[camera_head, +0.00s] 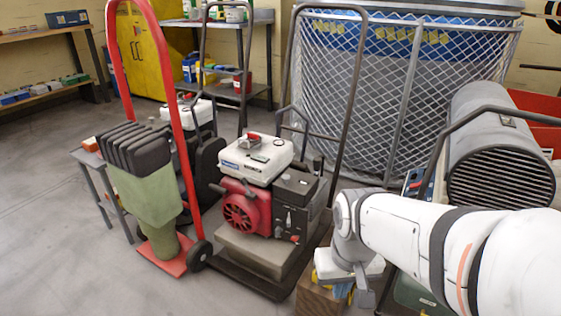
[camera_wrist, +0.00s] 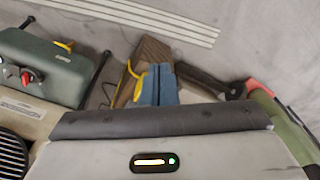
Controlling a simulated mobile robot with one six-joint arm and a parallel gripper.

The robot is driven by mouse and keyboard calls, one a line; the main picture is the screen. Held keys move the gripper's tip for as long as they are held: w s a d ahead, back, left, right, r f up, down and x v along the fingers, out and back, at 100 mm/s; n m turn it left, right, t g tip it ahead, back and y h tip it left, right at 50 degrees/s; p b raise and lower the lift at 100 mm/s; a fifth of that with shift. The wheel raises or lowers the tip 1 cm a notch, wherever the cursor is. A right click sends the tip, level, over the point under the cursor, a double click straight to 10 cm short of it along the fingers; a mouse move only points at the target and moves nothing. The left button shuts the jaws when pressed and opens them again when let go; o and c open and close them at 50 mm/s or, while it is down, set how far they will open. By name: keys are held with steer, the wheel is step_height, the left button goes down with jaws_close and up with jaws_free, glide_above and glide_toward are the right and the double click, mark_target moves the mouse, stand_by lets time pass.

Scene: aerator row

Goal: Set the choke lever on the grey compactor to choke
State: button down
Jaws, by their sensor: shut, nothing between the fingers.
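The nearer compactor (camera_head: 265,195) stands at the centre of the head view, with a white tank (camera_head: 255,158), a red engine (camera_head: 245,208) and a grey-brown base (camera_head: 262,250). A dark control box (camera_head: 295,200) is on its right side. A choke lever is too small to make out. A second machine with a white tank (camera_head: 190,112) stands behind it, partly hidden. My gripper (camera_head: 350,292) is low at the right of the compactor, apart from it and pointing down. In the wrist view its blue fingers (camera_wrist: 158,85) are together and hold nothing.
A wooden block or crate (camera_head: 318,295) lies below my gripper. A green unit with a red knob (camera_wrist: 45,65) is left in the wrist view. A red hand truck (camera_head: 175,255) stands left, a grey heater drum (camera_head: 495,150) right, a mesh cage (camera_head: 385,95) behind. Open floor lies front left.

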steer(key=shift+w+a, duration=0.1)
steer(key=shift+w, duration=0.35)
steer(key=shift+w, duration=0.1)
steer(key=w+d+g+y+p, duration=0.15)
steer(key=w+y+p, duration=0.4)
steer(key=w, duration=1.65)
steer(key=w+d+f+m+t+y+p, duration=0.1)
steer(key=w+d+f+y+p, duration=0.1)
steer(key=w+d+f, duration=0.3)
steer(key=w+d+f+t+y+p, duration=0.1)
steer(key=w+d+f+y, duration=0.3)
steer(key=w+f, duration=0.5)
steer(key=shift+d+f+m+p, duration=0.4)
steer(key=shift+d+f+p, duration=0.1)
steer(key=shift+f+p, duration=0.15)
